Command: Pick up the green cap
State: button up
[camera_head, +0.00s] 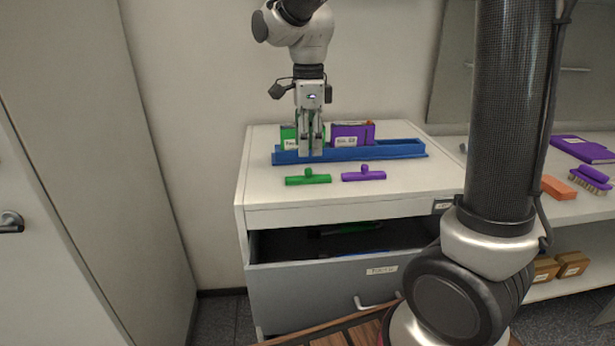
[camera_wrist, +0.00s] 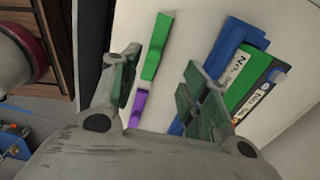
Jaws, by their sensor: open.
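The green cap (camera_head: 308,177), a short bar with a small knob, lies on the white cabinet top in front of the blue tray. In the wrist view the green cap (camera_wrist: 157,48) shows beyond and between the open fingers, apart from them. A similar purple cap (camera_head: 363,174) lies to its right, and it also shows in the wrist view (camera_wrist: 138,108). My gripper (camera_head: 311,150) points down, open and empty, above the cabinet near the tray's left part. In the wrist view my gripper (camera_wrist: 163,75) has its fingers spread wide.
The blue tray (camera_head: 395,151) holds a green labelled block (camera_head: 288,133) and a purple labelled block (camera_head: 352,133) upright. The drawer (camera_head: 330,284) below stands open. A right-hand shelf carries a purple book (camera_head: 583,148), an orange block (camera_head: 557,187) and a brush (camera_head: 590,178).

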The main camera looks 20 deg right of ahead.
aim_at(309, 169)
jog(key=f, duration=0.7)
jog(key=shift+s+a+f, duration=0.1)
jog(key=shift+s+f, duration=0.3)
jog(key=c, duration=0.9)
